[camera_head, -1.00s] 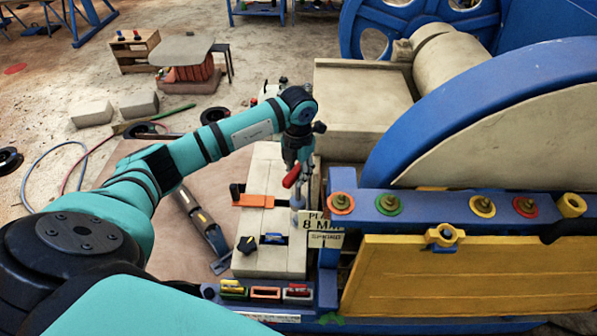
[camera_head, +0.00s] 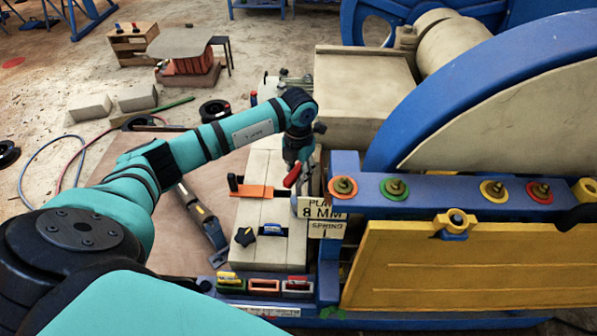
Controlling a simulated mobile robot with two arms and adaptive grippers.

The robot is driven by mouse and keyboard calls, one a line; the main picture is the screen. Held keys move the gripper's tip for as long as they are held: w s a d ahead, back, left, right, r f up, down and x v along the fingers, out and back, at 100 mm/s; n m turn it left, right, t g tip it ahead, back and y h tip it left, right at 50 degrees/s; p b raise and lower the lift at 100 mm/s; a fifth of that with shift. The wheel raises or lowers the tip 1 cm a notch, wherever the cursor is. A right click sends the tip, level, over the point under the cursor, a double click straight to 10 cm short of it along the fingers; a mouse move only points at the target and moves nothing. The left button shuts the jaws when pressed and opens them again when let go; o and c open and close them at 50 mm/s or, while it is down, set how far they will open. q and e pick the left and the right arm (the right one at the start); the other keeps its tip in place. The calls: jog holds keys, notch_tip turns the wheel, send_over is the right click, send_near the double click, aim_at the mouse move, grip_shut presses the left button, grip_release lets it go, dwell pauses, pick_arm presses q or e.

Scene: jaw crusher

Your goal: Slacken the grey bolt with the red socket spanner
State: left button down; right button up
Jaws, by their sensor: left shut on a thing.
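My left gripper (camera_head: 299,178) is shut on the red socket spanner, whose red handle (camera_head: 292,175) shows at the fingers. Below the handle a grey part runs down beside the 8 MM plate; its lower end is hard to make out. The gripper hangs above the pale block and left of the blue beam (camera_head: 440,202). I cannot pick out the grey bolt for certain; it may be hidden behind the gripper and plate. My right gripper is not in view.
Bolts with red, green and yellow washers (camera_head: 493,191) line the beam. The yellow panel (camera_head: 470,268) hangs below it. An orange clamp (camera_head: 253,191) crosses the pale block (camera_head: 247,225). Small coloured trays (camera_head: 264,285) sit at the front. The big blue-rimmed wheel (camera_head: 440,100) fills the right.

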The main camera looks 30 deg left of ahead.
pick_arm(q)
jog(key=shift+f+b, duration=0.55)
jog(key=shift+f, duration=0.2)
jog(key=shift+f+b, duration=0.75)
jog(key=shift+f, duration=0.2)
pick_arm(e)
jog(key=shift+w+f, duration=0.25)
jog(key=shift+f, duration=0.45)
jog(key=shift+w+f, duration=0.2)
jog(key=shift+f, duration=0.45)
pick_arm(q)
jog(key=shift+f, duration=0.3)
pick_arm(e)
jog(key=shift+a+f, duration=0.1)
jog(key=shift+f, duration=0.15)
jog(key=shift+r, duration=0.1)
pick_arm(q)
jog(key=n+p, duration=0.1)
jog(key=n, duration=0.3)
jog(key=shift+r, duration=0.1)
jog(key=shift+w+n+p, duration=0.1)
jog(key=shift+n+p, duration=0.5)
jog(key=shift+n, duration=0.9)
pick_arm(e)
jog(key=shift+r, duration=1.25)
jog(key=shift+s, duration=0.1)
